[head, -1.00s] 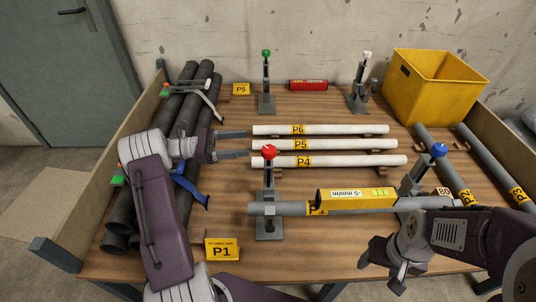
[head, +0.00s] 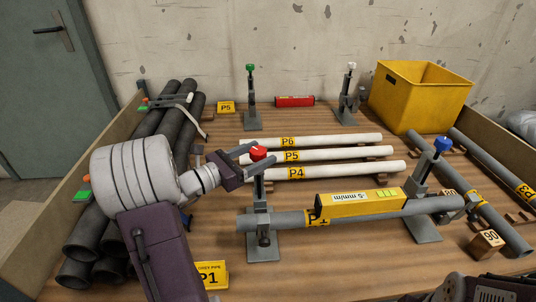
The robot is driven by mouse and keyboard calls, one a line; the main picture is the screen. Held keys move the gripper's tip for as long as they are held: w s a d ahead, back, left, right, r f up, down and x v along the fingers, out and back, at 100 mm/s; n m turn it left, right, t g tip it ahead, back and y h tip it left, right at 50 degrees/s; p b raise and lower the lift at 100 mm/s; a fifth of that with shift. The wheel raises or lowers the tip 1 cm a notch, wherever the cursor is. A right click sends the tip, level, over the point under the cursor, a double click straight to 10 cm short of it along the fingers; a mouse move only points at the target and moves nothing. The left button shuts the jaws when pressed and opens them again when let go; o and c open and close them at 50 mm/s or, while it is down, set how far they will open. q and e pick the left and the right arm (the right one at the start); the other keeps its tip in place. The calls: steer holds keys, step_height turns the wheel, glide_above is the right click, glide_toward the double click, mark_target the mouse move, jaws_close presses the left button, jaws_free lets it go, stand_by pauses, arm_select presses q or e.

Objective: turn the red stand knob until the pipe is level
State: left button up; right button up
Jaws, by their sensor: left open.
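The red knob (head: 258,153) tops the left grey stand (head: 263,222). My left gripper (head: 259,158) is open, its two fingers reaching to the knob from the left, one on the far side and one on the near side. I cannot tell whether they touch it. The grey pipe P1 (head: 285,219) lies across this stand and the blue-knobbed stand (head: 424,190). Its right end appears higher in the picture; true tilt is hard to judge. A yellow spirit level (head: 345,204) sits on the pipe; its bubble is too small to read.
White pipes (head: 335,155) lie behind the stands. Dark pipes (head: 165,135) are stacked at left. A yellow crate (head: 420,100) stands at back right. A wooden block (head: 487,243) and grey pipes (head: 490,160) lie at right. Bare table shows in front.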

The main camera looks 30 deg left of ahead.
arm_select(q)
steer(key=x, duration=0.3)
steer(key=shift+w, duration=0.1)
steer(key=shift+c, duration=0.4)
steer(key=c, duration=1.3)
steer(key=shift+d+r+m+g+h+p, duration=0.2)
steer(key=shift+m+g+h+p, duration=0.5)
steer(key=shift+h, duration=0.4)
steer(key=shift+s+d+f+m+g+h+p, duration=0.1)
steer(key=shift+s+d+m+g+h+p, duration=0.1)
steer(key=shift+m+g+h+p, duration=0.75)
steer(key=shift+s+d+f+m+g+h+p, duration=0.15)
steer(key=shift+m+g+h+p, duration=0.55)
steer(key=shift+p, duration=0.35)
steer(key=shift+s+d+r+m+g+h+p, duration=0.1)
steer(key=shift+s+m+g+h+p, duration=0.1)
steer(key=shift+m+g+h+p, duration=0.7)
steer(key=shift+f, duration=0.1)
